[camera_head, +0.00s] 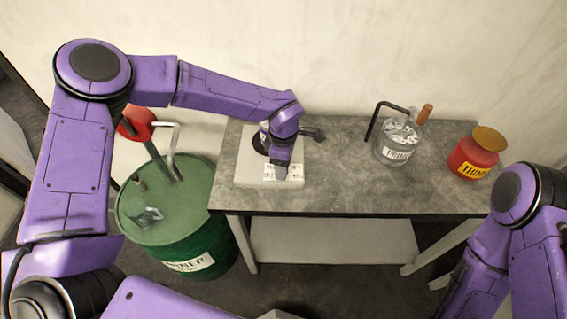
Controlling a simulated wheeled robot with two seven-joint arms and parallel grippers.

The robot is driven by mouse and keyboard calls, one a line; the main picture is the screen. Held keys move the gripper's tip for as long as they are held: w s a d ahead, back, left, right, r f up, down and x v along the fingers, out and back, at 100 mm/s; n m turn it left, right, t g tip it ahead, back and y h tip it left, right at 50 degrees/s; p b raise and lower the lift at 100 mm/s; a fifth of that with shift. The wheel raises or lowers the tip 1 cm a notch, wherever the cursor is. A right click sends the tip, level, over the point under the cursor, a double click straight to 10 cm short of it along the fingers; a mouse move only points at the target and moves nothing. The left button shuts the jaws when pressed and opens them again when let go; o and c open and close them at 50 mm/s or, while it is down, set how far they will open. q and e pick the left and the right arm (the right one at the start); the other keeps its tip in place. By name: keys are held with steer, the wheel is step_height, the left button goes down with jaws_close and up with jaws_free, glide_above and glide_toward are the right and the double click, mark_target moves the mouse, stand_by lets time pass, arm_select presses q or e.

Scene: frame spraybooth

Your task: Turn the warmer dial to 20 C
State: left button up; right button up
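The warmer (248,174) is a pale, flat box on the left part of the grey workbench. A dark round part (259,144) shows on its top, partly covered by my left wrist. Small white labels with marks (297,171) show near its front right. My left gripper (282,177) reaches down over the front right of the warmer, by these labels. The dial is hidden behind the gripper, and its setting cannot be read. The fingers are too small and covered to show whether they are open or touch anything. My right arm is at the lower right, its gripper out of view.
The workbench (335,190) has a clear middle. A glass jar (395,153) with a dark bent handle and a red pot labelled THINNER (474,152) stand on its right. A green drum (190,225) with a pump stands on the floor at left, below my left arm.

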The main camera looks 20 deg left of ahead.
arm_select(q)
step_height(320, 180, up, 10)
steer(key=b, duration=0.2)
steer(key=shift+r, duration=0.25)
stand_by(0.3)
